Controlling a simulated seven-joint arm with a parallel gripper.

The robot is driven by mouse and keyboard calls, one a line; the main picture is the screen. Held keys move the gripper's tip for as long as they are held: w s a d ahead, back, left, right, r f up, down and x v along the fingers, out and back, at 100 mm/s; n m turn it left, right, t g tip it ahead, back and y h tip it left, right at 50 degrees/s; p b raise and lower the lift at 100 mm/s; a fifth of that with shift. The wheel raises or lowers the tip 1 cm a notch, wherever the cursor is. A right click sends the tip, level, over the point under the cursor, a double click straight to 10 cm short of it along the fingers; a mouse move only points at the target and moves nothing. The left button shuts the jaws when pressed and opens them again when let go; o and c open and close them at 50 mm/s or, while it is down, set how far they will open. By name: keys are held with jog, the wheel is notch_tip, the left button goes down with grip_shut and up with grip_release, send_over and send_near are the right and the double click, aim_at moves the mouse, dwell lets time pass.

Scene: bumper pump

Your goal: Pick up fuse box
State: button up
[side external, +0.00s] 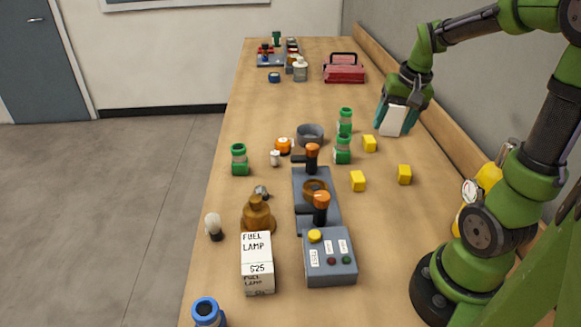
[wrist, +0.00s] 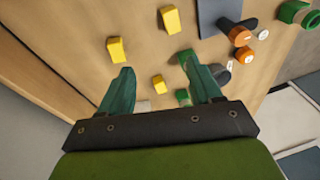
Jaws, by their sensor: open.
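No label reading "fuse box" is legible, so I cannot tell for sure which thing it is. A plain white box (side external: 392,121) is at my gripper (side external: 395,119), between or just behind its teal fingers in the side view. Contact with it cannot be told. In the wrist view my gripper (wrist: 157,68) has its fingers wide apart. A small pale patch (wrist: 143,106) shows low between them, mostly hidden by the gripper body. A grey box with a yellow button (side external: 331,258) stands at the near end of the grey pump plate.
A white "FUEL LAMP" carton (side external: 257,264) stands at the front. A red toolbox (side external: 344,70) is farther back. A wooden ledge (side external: 437,124) borders the bench on the right.

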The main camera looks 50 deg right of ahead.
jog(key=m+g, duration=0.1)
jog(key=g, duration=0.1)
send_over(405, 169)
jog(key=d, duration=0.1)
jog(key=f, duration=1.3)
jog(key=shift+a+f, duration=0.2)
jog(key=shift+a, duration=0.05)
jog(key=shift+a+f, duration=0.15)
jog(key=shift+f, duration=1.15)
jog(key=shift+a+f, duration=0.15)
jog(key=shift+f, duration=1.15)
jog(key=c, duration=1)
